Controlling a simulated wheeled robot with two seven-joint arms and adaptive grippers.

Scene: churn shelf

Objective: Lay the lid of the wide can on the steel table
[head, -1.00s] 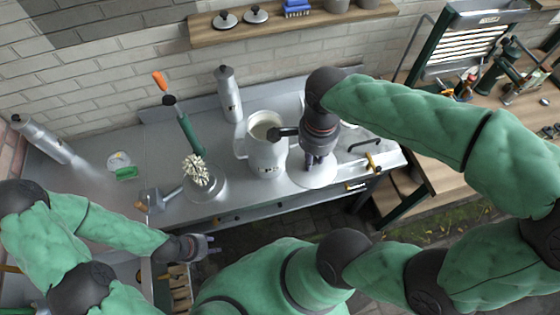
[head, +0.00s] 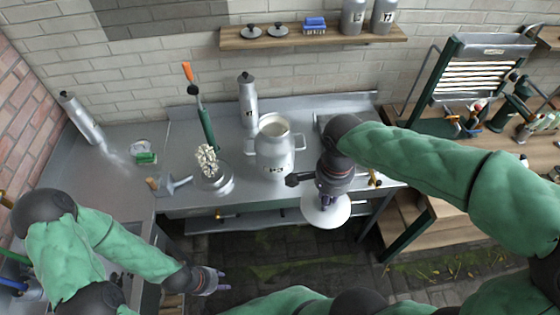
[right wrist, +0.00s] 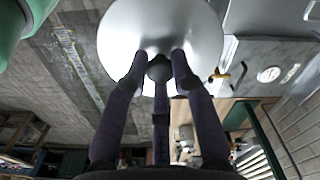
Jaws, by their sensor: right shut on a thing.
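The wide can (head: 275,150) stands open on the steel table (head: 130,185), its pale inside showing. My right gripper (head: 328,198) is shut on the knob of a round, pale lid (head: 322,216). The lid hangs in the air past the table's front edge, to the right of the can.
A slim steel bottle (head: 248,100) stands behind the can. A shelf (head: 310,38) holds two small lids and two cans. Bare table lies at the front left.

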